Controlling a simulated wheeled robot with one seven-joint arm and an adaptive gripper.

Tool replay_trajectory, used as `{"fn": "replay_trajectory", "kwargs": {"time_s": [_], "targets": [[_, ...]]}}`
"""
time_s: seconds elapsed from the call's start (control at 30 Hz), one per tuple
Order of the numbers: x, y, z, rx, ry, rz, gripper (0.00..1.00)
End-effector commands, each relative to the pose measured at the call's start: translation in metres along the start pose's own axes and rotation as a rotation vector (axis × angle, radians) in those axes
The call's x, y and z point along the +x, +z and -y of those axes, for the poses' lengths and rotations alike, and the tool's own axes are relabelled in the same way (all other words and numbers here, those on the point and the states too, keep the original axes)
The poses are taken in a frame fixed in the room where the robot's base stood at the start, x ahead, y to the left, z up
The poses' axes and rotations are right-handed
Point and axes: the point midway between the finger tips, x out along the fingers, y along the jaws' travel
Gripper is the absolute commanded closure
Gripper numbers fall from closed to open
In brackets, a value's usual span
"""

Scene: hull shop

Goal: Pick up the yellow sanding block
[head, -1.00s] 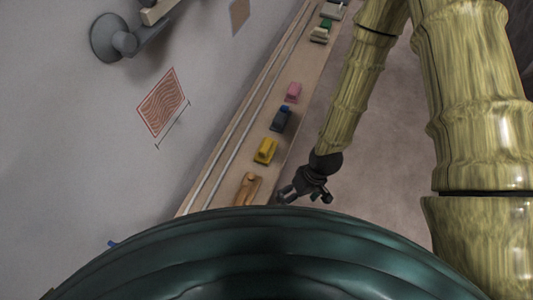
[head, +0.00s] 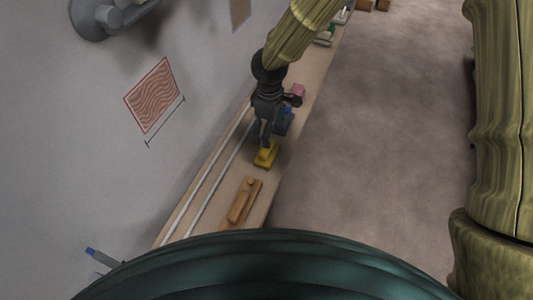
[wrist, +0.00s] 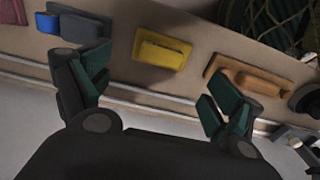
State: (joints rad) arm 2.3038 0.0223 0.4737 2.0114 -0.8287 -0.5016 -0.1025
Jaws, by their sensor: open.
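The yellow sanding block (head: 266,155) lies on the narrow wooden shelf (head: 224,205) in the head view, between a blue-grey block and a wooden one. In the wrist view the yellow sanding block (wrist: 162,50) is ahead of my gripper, roughly centred between the fingers. My gripper (head: 265,141) appears over the shelf beside the yellow block in the head view, partly covering the blue-grey block. In the wrist view my gripper (wrist: 158,90) is open and empty, its two green-padded fingers spread apart. The exact height above the block cannot be told.
The blue-grey block (head: 284,122) and a pink block (head: 298,91) sit farther along the shelf. A wooden block (head: 243,202) sits nearer. Pale rails (head: 215,170) run along the wall side. A patterned sheet (head: 152,95) hangs on the wall. The floor to the right is clear.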

Motion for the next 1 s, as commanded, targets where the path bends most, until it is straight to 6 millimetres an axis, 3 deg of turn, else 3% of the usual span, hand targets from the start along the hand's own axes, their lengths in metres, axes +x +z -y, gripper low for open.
{"fn": "replay_trajectory", "kwargs": {"time_s": [0.2,0.47,0.7,1.0], "targets": [[0.032,0.0,0.001,0.001,-0.003,0.001,0.08],[0.052,-0.001,0.002,0.002,-0.002,0.0,0.08],[0.081,-0.005,0.005,0.002,-0.003,0.0,0.08],[0.096,-0.005,0.004,0.002,0.0,-0.002,0.08]]}}
